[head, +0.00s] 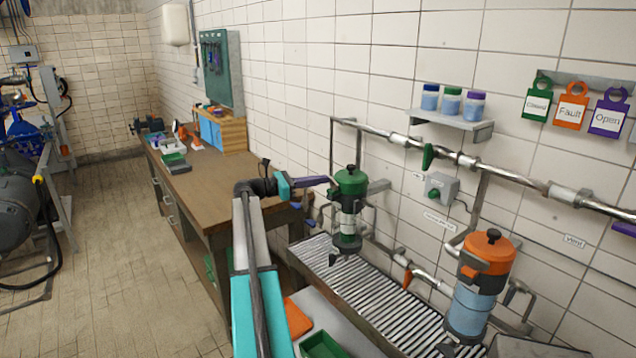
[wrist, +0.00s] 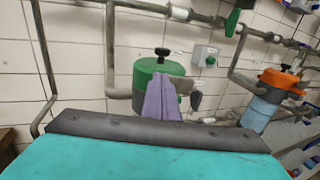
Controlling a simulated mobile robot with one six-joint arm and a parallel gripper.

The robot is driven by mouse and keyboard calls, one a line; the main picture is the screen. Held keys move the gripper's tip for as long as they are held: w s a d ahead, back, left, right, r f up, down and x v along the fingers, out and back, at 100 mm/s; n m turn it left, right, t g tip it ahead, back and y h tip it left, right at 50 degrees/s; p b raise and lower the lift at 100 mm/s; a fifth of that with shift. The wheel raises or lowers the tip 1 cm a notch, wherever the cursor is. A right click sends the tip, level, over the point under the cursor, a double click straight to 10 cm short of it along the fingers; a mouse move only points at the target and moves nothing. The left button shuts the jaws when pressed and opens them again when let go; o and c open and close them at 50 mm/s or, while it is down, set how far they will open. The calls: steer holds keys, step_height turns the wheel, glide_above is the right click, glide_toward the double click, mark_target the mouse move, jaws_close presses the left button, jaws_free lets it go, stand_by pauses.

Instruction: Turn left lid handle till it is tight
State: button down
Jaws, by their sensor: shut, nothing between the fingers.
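The left canister has a green lid (head: 350,182) with a black knob handle (head: 351,169) on top. It stands upright on a slatted rack by the wall. In the wrist view the green lid (wrist: 147,72) and its black handle (wrist: 162,54) show straight ahead, behind my fingers. My gripper (head: 326,181) has purple fingers, shut and empty, pointing at the left side of the green lid. It also shows in the wrist view (wrist: 160,82), where the fingers cover part of the lid. Whether the fingertips touch the lid I cannot tell.
An orange-lidded canister (head: 487,252) stands to the right on the slatted rack (head: 365,290). Metal pipes (head: 395,140) run along the wall behind. A wooden workbench (head: 205,190) stands at left. A shelf (head: 450,120) with small jars is above.

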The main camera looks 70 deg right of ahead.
steer(key=shift+s+d+p, duration=0.1)
steer(key=shift+d+p, duration=0.4)
steer(key=shift+d, duration=0.55)
stand_by(0.4)
stand_by(0.5)
steer(key=w+a+b, duration=0.2)
steer(key=w+a, duration=0.1)
steer(key=w, duration=1)
steer(key=shift+w+a+b, duration=0.15)
steer(key=shift+w+b, duration=0.2)
steer(key=c, duration=2.5)
jaws_free()
